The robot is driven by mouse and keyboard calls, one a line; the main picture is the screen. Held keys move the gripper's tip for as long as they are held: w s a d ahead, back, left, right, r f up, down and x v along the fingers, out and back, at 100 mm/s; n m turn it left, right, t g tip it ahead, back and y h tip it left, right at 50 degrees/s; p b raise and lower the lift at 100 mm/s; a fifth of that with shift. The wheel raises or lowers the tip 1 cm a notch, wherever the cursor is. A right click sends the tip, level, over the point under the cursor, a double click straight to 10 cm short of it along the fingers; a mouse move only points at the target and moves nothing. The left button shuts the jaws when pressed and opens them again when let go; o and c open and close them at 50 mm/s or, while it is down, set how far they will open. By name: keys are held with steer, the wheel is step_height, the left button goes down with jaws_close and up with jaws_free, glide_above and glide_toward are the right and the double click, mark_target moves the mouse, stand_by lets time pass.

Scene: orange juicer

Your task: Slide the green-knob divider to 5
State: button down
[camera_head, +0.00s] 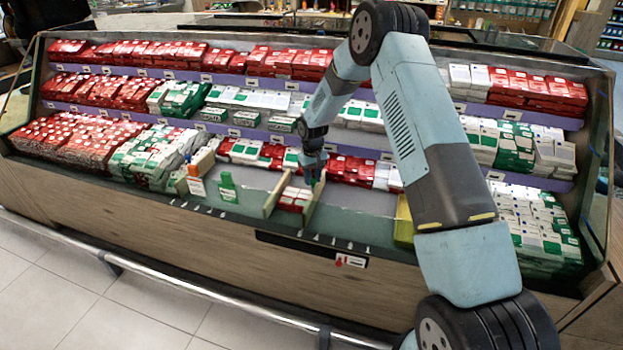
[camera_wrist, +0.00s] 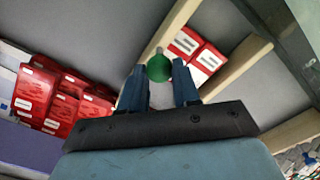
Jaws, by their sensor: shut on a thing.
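The green knob (camera_wrist: 159,68) sits between my gripper's fingers (camera_wrist: 160,85) in the wrist view, and the fingers are shut on it. It tops a pale wooden divider (camera_wrist: 178,22). In the head view my gripper (camera_head: 313,172) is at the back end of the right one of two dividers, and this divider (camera_head: 314,205) slants toward the shelf's front edge. The knob is hidden there. White marks (camera_head: 333,241) run along the front edge on both sides of the dividers. Their numbers are too small to read.
Red-and-white packs (camera_head: 295,198) lie between the two. Bare grey shelf (camera_head: 355,213) extends right to a yellow item (camera_head: 404,222). A green item (camera_head: 228,187) stands left.

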steer(key=shift+w+a+r, duration=0.15)
steer(key=shift+w+a, duration=0.05)
steer(key=c, duration=1.1)
jaws_free()
steer(key=o, duration=0.3)
steer(key=shift+d, duration=0.1)
step_height(320, 180, up, 14)
steer(key=shift+f, duration=0.25)
